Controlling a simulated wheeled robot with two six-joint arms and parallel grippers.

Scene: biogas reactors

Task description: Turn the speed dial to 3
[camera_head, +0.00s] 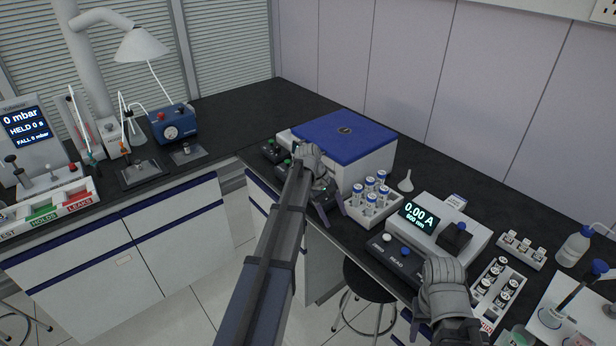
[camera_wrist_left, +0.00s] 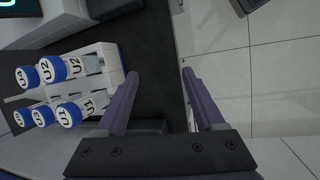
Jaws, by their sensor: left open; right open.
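I cannot make out a speed dial or its numbers in either view. A white machine with a blue lid (camera_head: 345,137) stands on the dark bench. Small dark units with green tops (camera_head: 272,152) sit at its left front, partly behind my left arm. My left gripper (camera_head: 335,212) is open and empty at the machine's front, near the bench edge. In the left wrist view its two fingers (camera_wrist_left: 160,75) are apart, with bench edge and floor between them. My right gripper (camera_head: 420,318) is open at the lower right, mostly hidden by its own wrist.
A white rack of blue-capped vials (camera_head: 372,207), also in the left wrist view (camera_wrist_left: 105,60), stands right of my left gripper. A meter reading 0.00 A (camera_head: 440,222) is beyond it. A stool (camera_head: 370,285) stands below the bench edge. More instruments fill the left bench (camera_head: 220,168).

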